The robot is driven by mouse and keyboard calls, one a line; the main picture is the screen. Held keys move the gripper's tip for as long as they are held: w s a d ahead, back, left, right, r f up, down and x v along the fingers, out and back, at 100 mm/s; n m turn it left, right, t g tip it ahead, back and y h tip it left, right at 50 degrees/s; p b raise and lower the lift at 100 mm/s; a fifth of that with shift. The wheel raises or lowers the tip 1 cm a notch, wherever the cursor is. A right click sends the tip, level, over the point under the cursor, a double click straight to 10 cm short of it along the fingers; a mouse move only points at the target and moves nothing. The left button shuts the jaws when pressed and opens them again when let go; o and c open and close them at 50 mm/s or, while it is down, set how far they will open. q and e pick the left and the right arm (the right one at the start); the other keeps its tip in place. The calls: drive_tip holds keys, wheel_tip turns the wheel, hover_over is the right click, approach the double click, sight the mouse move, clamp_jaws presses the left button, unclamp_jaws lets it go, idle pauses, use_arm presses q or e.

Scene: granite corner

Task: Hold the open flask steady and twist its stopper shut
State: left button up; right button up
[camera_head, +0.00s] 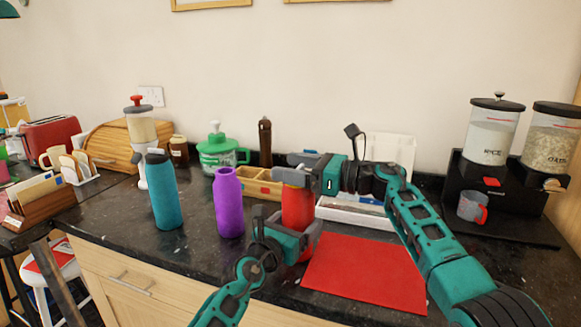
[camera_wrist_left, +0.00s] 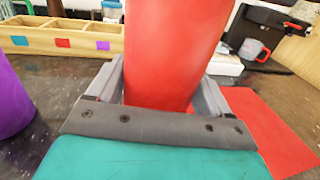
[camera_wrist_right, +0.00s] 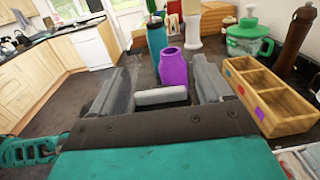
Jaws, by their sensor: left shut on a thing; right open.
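A red flask (camera_head: 297,207) stands on the dark counter, left of a red mat. My left gripper (camera_head: 294,238) is shut on its lower body; the left wrist view shows both fingers around the red body (camera_wrist_left: 172,50). My right gripper (camera_head: 286,169) is open at the flask's top, coming in from the right, and hides its mouth. A light grey bar-shaped piece (camera_wrist_right: 161,96) shows between the right fingers; I cannot tell if it is the stopper. The flask body is not visible in the right wrist view.
A purple open-necked bottle (camera_head: 229,202) and a teal bottle (camera_head: 163,193) stand left of the flask. A wooden compartment box (camera_head: 262,188) lies behind. The red mat (camera_head: 365,272) is bare, with a white tray (camera_head: 352,215) behind it. Dispensers (camera_head: 492,133) stand at the right.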

drive_tip(key=shift+w+a, duration=0.1)
drive_tip(key=shift+a, duration=0.15)
drive_tip(key=shift+c, duration=0.3)
drive_tip(key=shift+f, duration=0.1)
drive_tip(key=c, duration=0.8)
drive_tip(key=shift+f, duration=0.1)
drive_tip(key=shift+c, duration=0.2)
drive_tip(key=shift+f+n+g, duration=0.1)
drive_tip(key=shift+n+g, duration=0.4)
drive_tip(key=shift+g, duration=0.3)
drive_tip(key=shift+f+g, duration=0.1)
drive_tip(key=shift+g, duration=0.3)
drive_tip(key=shift+c, duration=0.4)
drive_tip(key=o, duration=1)
drive_tip(key=shift+s, duration=0.2)
drive_tip(key=shift+y, duration=0.3)
drive_tip(key=shift+r, duration=0.2)
